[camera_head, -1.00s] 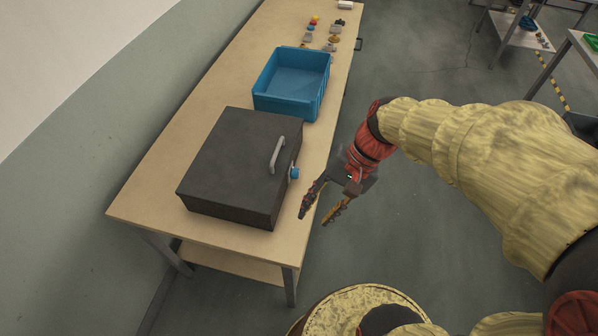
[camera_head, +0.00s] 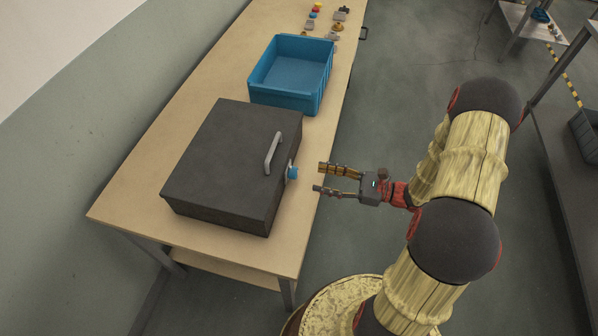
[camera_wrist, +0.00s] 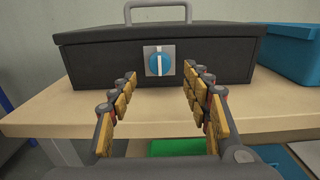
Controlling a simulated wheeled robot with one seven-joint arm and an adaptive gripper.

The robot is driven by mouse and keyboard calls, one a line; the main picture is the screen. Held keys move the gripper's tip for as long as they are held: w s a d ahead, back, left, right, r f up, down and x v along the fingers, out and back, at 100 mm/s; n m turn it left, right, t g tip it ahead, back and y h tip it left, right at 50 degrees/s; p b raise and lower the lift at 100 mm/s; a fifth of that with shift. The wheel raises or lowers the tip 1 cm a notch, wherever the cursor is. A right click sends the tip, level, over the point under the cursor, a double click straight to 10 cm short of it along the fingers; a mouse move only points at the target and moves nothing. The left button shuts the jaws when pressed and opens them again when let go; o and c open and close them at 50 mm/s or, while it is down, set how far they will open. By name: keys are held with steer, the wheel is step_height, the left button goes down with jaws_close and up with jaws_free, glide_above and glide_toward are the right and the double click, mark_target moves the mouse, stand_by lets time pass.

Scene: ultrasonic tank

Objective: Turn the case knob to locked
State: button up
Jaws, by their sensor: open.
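The dark grey case (camera_head: 225,155) sits closed on the wooden table, with a light handle (camera_head: 274,152) on its lid. Its blue knob (camera_head: 293,172) is on the side facing my gripper. In the wrist view the knob (camera_wrist: 160,61) sits on a pale square plate, and its white line stands upright. My gripper (camera_head: 319,178) is open and empty, level with the knob and a short gap away from it. In the wrist view the two fingers (camera_wrist: 160,80) lie left and right below the knob, apart from it, pointing at the case front (camera_wrist: 100,65).
A blue bin (camera_head: 290,104) stands behind the case on the table (camera_head: 215,245); it also shows at right in the wrist view (camera_wrist: 289,55). Several small parts (camera_head: 337,27) lie at the table's far end. The floor beside the table is clear.

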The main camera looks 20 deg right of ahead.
mark_target(294, 172)
steer(key=shift+b+x, duration=1)
steer(key=shift+x, duration=2.85)
steer(key=shift+c, duration=1.3)
steer(key=c, duration=0.7)
steer(key=shift+c, duration=0.7)
